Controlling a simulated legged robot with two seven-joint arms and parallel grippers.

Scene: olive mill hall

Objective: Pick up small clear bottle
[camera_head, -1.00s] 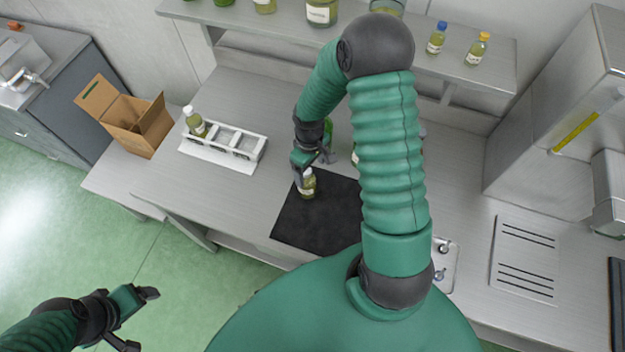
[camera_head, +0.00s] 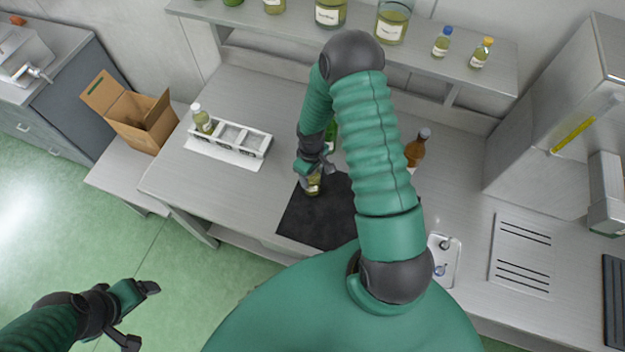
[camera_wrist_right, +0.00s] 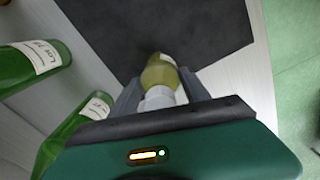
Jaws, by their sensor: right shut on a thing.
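The small clear bottle (camera_head: 314,185), with yellow-green content, is upright at the black mat (camera_head: 318,220), near its upper edge. My right gripper (camera_head: 314,172) comes down from above and is shut on its upper part. In the right wrist view the bottle (camera_wrist_right: 160,74) sits between the two grey fingers (camera_wrist_right: 160,92), its pale cap toward the palm. Whether its base touches the mat is unclear. My left gripper (camera_head: 142,315) is open and empty over the floor at the lower left.
Green bottles (camera_wrist_right: 28,64) stand close beside my right gripper. An amber bottle (camera_head: 416,148) stands right of my arm. A white rack (camera_head: 228,138) holding one bottle (camera_head: 202,120) and a cardboard box (camera_head: 140,122) are at the left. A shelf (camera_head: 285,40) with several jars runs behind.

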